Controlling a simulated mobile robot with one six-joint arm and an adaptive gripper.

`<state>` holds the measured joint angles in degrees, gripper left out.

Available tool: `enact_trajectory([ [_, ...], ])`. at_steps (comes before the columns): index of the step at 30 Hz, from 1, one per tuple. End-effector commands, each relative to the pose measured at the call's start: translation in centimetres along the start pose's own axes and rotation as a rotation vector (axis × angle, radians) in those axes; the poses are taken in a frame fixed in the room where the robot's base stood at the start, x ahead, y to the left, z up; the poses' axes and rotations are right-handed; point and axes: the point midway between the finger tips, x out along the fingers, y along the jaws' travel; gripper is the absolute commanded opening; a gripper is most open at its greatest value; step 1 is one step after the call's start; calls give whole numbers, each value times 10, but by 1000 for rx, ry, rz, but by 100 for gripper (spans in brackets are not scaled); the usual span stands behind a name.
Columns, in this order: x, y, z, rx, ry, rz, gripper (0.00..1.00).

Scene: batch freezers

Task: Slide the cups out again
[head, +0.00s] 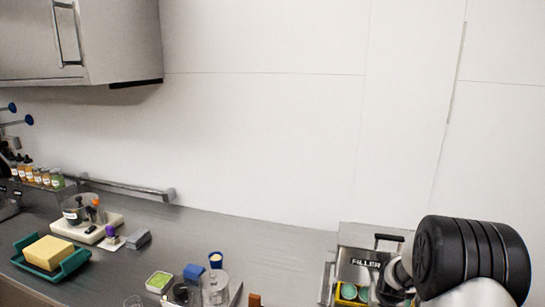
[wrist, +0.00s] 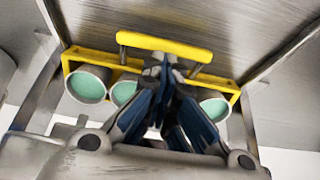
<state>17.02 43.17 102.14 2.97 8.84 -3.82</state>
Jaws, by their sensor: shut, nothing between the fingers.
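Cups with green tops sit in a yellow carrier (wrist: 234,90) under the filler. In the wrist view I see a left cup (wrist: 87,86), a second cup (wrist: 124,92) partly behind my fingers, and a right cup (wrist: 214,107). The carrier has a raised yellow handle bar (wrist: 165,46). My gripper (wrist: 164,68) is shut and empty, its fingertips just below the middle of the bar in the picture; I cannot tell whether they touch it. In the head view the carrier (head: 339,300) and green cups (head: 349,291) show partly; my arm hides the rest.
The filler (head: 366,262) stands at the right of the steel counter (head: 250,238), its metal sides close around the carrier. A clear jar (head: 215,286), blue block (head: 194,272) and green-topped container (head: 159,281) stand left of it. A yellow block (head: 48,252) lies in a green tray (head: 75,262).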

Motion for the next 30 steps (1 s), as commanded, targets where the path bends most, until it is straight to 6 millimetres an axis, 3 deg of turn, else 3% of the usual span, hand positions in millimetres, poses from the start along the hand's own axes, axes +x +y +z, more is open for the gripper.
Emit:
enact_trajectory([
  [1, 10, 0, 2, 0, 4, 1, 0],
  [6, 10, 0, 3, 0, 4, 1, 0],
  [30, -6, -1, 46, -1, -18, -1, 0],
])
